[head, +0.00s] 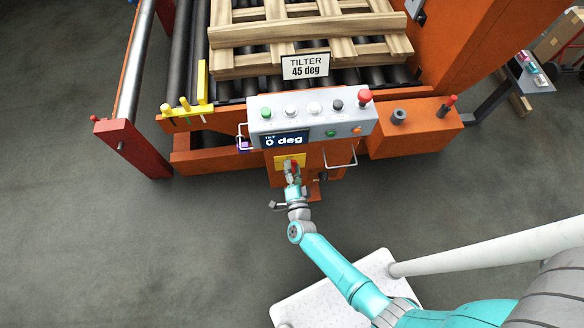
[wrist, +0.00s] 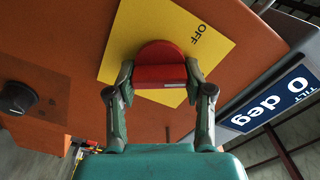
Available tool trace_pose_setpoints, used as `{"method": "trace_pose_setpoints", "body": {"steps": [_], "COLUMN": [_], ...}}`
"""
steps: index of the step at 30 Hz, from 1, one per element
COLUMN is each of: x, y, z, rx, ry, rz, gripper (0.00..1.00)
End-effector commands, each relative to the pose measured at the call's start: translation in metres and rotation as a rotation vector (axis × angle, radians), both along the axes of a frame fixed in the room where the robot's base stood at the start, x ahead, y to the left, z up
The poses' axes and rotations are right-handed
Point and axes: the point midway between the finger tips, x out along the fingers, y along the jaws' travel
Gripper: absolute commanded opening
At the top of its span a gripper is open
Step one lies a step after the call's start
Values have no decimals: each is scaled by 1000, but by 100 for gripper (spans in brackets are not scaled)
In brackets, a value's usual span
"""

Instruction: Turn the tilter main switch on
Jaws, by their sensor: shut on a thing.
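The tilter main switch is a red rotary handle (wrist: 160,72) on a yellow plate (wrist: 225,48) marked OFF, fixed to the orange panel (wrist: 60,42). My gripper (wrist: 160,90) is shut on the red handle, one finger on each side of its grip bar. In the head view my gripper (head: 292,180) reaches the yellow plate (head: 280,161) below the control box, and it largely hides the switch. The tilt display (head: 284,139) reads 0 deg; it also shows in the wrist view (wrist: 280,100).
The grey control box (head: 330,105) with several buttons and a red mushroom button (head: 364,96) sits just above my gripper. A metal bar handle (head: 341,160) sticks out at the right. A wooden pallet (head: 250,40) lies on the rollers behind. Open floor lies at the left.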

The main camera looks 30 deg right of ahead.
Motion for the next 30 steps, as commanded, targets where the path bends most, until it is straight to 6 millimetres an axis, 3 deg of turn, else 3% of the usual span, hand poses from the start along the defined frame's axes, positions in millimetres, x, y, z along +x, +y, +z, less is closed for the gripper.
{"method": "trace_pose_setpoints", "body": {"steps": [15, 30], "x": [0, 0], "y": [-2, -2], "z": [-2, -3], "rx": [394, 523], "ry": [-130, -170], "rz": [-3, -3], "gripper": [17, 17]}}
